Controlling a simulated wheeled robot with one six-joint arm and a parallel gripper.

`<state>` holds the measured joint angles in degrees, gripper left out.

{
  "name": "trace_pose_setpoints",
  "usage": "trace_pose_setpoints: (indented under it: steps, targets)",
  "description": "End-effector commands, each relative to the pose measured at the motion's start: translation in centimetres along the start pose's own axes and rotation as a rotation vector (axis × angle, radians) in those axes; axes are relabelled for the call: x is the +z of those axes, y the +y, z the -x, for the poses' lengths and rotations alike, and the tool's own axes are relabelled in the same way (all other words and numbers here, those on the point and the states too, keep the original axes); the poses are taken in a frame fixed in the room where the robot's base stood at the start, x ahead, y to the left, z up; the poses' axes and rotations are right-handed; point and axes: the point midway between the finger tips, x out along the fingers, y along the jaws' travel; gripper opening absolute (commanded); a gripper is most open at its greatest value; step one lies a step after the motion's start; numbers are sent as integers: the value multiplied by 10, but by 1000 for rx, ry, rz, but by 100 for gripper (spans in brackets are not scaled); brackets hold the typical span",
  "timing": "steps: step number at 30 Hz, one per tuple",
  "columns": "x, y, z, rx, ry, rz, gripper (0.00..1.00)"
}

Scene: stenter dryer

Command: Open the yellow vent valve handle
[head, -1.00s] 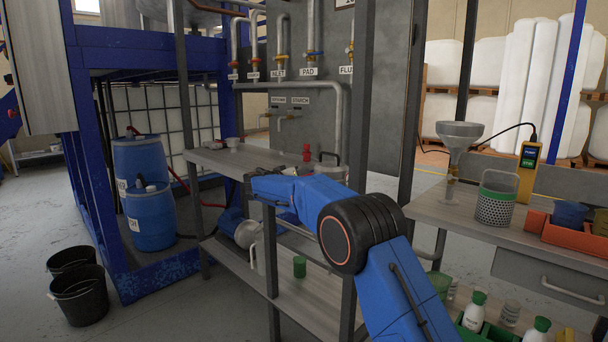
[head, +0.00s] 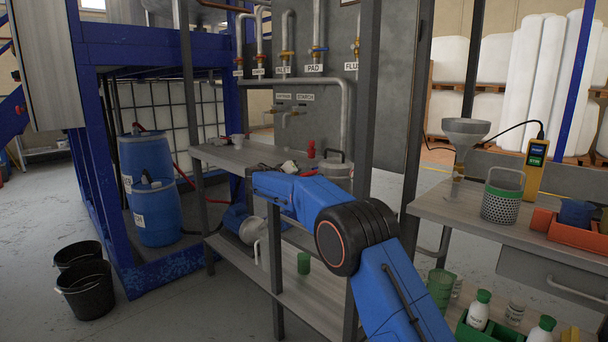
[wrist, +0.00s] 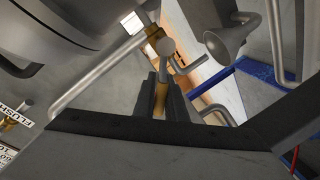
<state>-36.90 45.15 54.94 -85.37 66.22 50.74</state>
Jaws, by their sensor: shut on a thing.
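In the wrist view my gripper (wrist: 162,92) has its two dark fingers closed on a narrow yellow piece (wrist: 160,101), which looks like the yellow vent valve handle. Most of it is hidden between the fingers. A grey rod with a round knob (wrist: 165,47) stands just beyond the fingertips. In the head view my blue arm reaches left past the shelf post, and my gripper is hidden there.
Large grey metal bodies crowd the wrist view, with a pipe (wrist: 100,72) at left and a grey cone-shaped part (wrist: 232,38) at right. In the head view, a shelf post (head: 362,150) stands close to my arm. Black buckets (head: 85,290) stand on the floor at left.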

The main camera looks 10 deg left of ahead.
Motion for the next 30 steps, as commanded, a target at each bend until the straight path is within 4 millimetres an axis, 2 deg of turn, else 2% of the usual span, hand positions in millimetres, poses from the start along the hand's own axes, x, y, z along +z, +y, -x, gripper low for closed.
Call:
trace_pose_setpoints:
  steps: [3,4,6,15,19,23,30]
  targets:
    - [0,-2,1,-2,0,1,0]
    - [0,-2,1,-2,0,1,16]
    - [0,-2,1,-2,0,1,30]
    - [0,-1,1,-1,0,0,30]
    - [0,0,9,-1,1,0,30]
    - [-1,0,29,-1,2,0,30]
    - [-1,-1,76,-2,2,0,30]
